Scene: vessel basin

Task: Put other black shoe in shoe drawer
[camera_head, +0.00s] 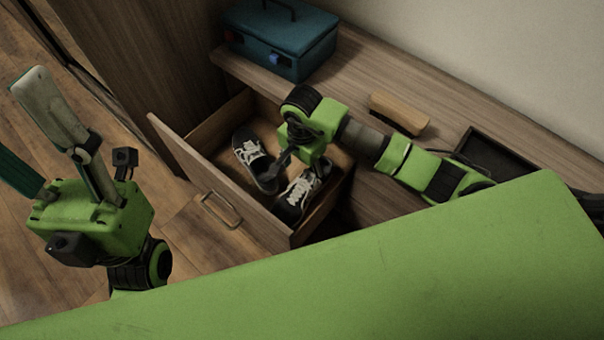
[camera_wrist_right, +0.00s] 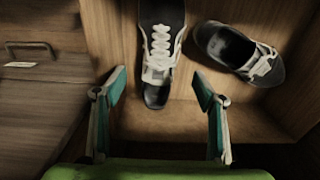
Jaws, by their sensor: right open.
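Two black shoes with white laces lie inside the open wooden shoe drawer (camera_head: 180,150). In the head view one shoe (camera_head: 250,152) is toward the drawer's back left and the other shoe (camera_head: 299,188) is toward its right end. In the right wrist view one shoe (camera_wrist_right: 161,48) points down between my fingers' lines, and the other shoe (camera_wrist_right: 240,54) lies at an angle to the right. My right gripper (camera_head: 282,166) is over the drawer, open and empty, its fingers (camera_wrist_right: 160,84) apart. My left gripper (camera_head: 20,122) is raised at the left, fingers spread and empty.
A teal toolbox (camera_head: 283,38) stands on the wooden bench top behind the drawer. A brown brush-like block (camera_head: 400,113) and a dark tray (camera_head: 492,158) are farther right on it. The drawer front has a metal handle (camera_head: 222,209). Wooden floor is clear at the left.

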